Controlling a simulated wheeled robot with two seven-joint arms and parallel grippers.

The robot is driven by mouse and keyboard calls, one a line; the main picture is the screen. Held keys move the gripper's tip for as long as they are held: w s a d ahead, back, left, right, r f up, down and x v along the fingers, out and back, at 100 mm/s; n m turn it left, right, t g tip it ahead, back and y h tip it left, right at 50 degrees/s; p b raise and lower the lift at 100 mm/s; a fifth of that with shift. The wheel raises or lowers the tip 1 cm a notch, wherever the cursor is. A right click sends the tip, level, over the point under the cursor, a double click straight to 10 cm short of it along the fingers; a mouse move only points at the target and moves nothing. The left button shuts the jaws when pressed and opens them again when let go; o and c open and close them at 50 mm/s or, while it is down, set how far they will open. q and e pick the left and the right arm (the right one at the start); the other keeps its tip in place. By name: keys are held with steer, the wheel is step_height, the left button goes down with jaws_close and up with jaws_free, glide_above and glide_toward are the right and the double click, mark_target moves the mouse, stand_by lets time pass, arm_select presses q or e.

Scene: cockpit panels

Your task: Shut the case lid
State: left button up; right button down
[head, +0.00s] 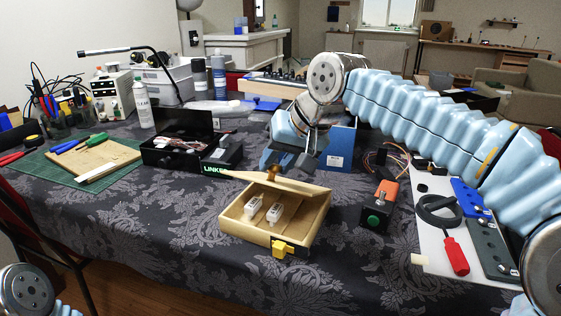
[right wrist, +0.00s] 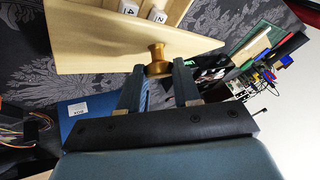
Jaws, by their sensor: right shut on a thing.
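A light wooden case (head: 318,216) stands at the table's middle front with a yellow latch (head: 283,247) on its front. Its lid (head: 290,183) is raised and seen almost edge-on above the back, and the inside is open to view. The lid also shows in the right wrist view (right wrist: 95,60), with a brass knob (right wrist: 158,60) on its outer face. My right gripper (head: 290,164) is behind the lid, shut on the knob, which sits between its fingertips (right wrist: 157,78). Two white blocks (head: 264,211) lie inside the case. My left gripper is out of view.
An open black box (head: 190,155) marked LINKER stands left of the case. A black block with a green button (head: 375,215) and a white board (head: 432,240) with tools lie to the right. A blue box (head: 338,150) stands behind. Cloth in front is clear.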

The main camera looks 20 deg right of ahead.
steer(key=s+a+f+t+b, duration=0.1)
steer(key=f+b, duration=0.1)
steer(key=b, duration=0.1)
steer(key=s+f+n+t+h+b, duration=0.1)
steer(key=f+b, duration=0.1)
steer(key=s+a+f+t+h+b, duration=0.1)
steer(key=f+b, duration=0.1)
steer(key=b, duration=0.1)
steer(key=shift+a+b, duration=0.3)
steer(key=shift+s+a+f+b, duration=0.15)
steer(key=shift+s+f+b, duration=0.05)
steer(key=shift+f+b, duration=0.35)
steer(key=c, duration=0.8)
jaws_free()
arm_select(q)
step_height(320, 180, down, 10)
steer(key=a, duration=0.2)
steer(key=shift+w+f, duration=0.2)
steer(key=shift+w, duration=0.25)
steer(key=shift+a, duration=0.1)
arm_select(e)
steer(key=shift+r, duration=0.15)
arm_select(q)
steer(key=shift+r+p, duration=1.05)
steer(key=shift+p, duration=0.1)
arm_select(e)
steer(key=shift+s+v, duration=0.25)
steer(key=shift+v, duration=6.6)
steer(key=shift+a+f, duration=0.15)
steer(key=shift+f, duration=0.1)
